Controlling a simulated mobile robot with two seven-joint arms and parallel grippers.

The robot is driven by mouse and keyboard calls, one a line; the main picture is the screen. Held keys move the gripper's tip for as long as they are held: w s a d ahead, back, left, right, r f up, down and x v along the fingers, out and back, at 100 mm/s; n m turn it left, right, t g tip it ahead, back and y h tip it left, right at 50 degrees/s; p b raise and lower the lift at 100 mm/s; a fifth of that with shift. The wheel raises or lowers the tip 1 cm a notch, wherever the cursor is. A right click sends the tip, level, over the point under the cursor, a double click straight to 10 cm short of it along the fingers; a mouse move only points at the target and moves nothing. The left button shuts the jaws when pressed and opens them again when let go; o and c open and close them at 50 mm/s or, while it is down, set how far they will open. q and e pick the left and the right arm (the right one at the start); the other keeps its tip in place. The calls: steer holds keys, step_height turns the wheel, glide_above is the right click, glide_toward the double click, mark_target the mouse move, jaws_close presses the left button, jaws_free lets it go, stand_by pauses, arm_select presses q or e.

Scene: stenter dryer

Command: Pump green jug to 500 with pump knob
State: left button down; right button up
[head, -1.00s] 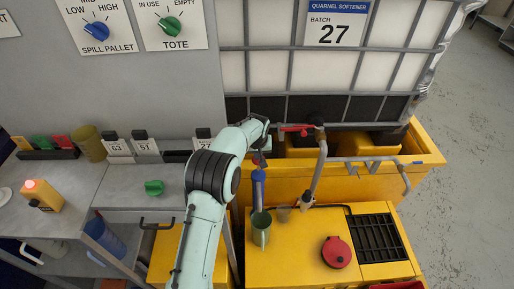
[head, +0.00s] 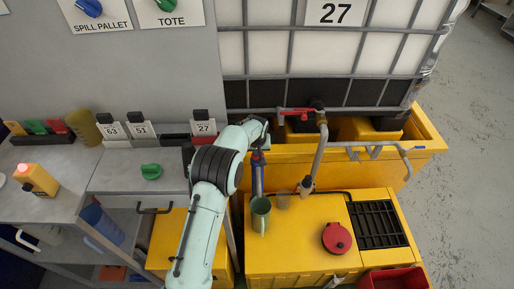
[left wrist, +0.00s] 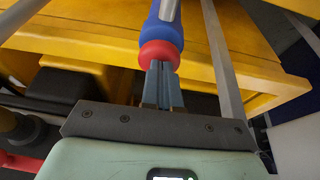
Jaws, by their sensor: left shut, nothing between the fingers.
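The green jug (head: 260,215) stands upright on the yellow cabinet top (head: 290,245), just in front of the blue pump (head: 257,180). The pump is upright, with a red knob at its top; the red knob (left wrist: 160,53) and blue body show clearly in the left wrist view. My left gripper (head: 262,150) is over the top of the pump. In the left wrist view its shut fingers (left wrist: 161,80) point at the red knob, at or very close to it, with nothing between them. Contact is hard to judge. The jug's contents cannot be read. My right gripper is not in view.
A black grate (head: 377,224) lies further right. The grey bench (head: 120,180) is at left.

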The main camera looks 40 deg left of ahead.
arm_select(q)
steer(key=shift+s+f, duration=0.2)
steer(key=shift+f, duration=0.2)
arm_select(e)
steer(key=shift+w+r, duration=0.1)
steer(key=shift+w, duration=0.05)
arm_select(q)
step_height(320, 180, up, 5)
steer(key=p, duration=0.2)
steer(key=shift+a+r+p, duration=0.15)
steer(key=shift+p, duration=0.2)
steer(key=b+v, duration=0.1)
steer(key=v, duration=0.8)
steer(key=shift+r, duration=0.2)
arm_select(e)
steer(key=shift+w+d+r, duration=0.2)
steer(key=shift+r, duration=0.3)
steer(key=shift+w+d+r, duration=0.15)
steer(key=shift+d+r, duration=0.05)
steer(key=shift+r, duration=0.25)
arm_select(q)
steer(key=shift+d, duration=0.2)
